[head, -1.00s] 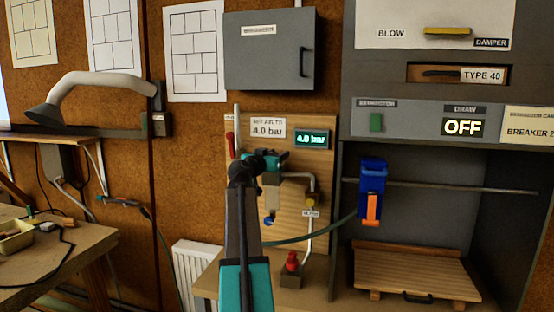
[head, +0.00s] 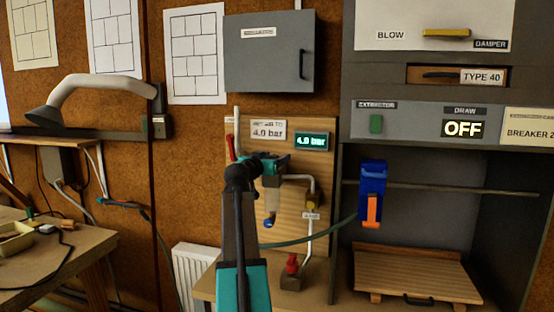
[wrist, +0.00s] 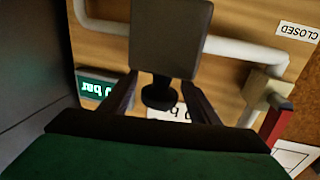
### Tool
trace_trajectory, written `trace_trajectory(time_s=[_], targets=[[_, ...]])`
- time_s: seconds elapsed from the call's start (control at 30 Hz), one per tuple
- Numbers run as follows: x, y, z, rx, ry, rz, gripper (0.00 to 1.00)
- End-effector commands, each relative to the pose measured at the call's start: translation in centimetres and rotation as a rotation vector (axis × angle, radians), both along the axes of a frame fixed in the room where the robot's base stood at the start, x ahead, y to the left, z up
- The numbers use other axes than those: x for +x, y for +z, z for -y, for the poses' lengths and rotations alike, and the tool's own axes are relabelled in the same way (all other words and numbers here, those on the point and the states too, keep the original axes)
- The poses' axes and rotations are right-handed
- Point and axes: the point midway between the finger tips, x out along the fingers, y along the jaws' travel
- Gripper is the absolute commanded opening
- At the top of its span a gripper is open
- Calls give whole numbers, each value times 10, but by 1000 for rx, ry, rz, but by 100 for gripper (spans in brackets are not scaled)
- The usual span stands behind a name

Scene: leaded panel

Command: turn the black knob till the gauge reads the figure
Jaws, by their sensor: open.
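The black knob (wrist: 158,96) shows in the wrist view, below a grey block (wrist: 171,40) in the picture. My gripper (wrist: 162,104) is open, with one finger on each side of the knob and a visible gap to each. In the head view my gripper (head: 275,163) is in front of the panel and hides the knob. The green-lit gauge (head: 312,141) reads 4.0 bar. The white figure label (head: 268,131) left of it also says 4.0 bar. In the wrist view the gauge (wrist: 97,88) is upside down and partly cut off.
A red-handled valve (wrist: 274,118) and a CLOSED label (wrist: 298,32) are at the right of the wrist view. Pale pipe (wrist: 245,50) runs across the panel. A grey cabinet (head: 269,52) hangs above. A blue and orange tool (head: 372,190) hangs at the right.

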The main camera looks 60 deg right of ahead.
Motion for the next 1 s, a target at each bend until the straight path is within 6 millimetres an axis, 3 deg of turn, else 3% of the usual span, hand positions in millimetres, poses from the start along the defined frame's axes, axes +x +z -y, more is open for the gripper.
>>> trace_trajectory(time_s=[0.7, 1.0], targets=[[-1, -2, -102, -1, 0, 0, 56], [-1, -1, -120, 0, -1, -1, 56]])
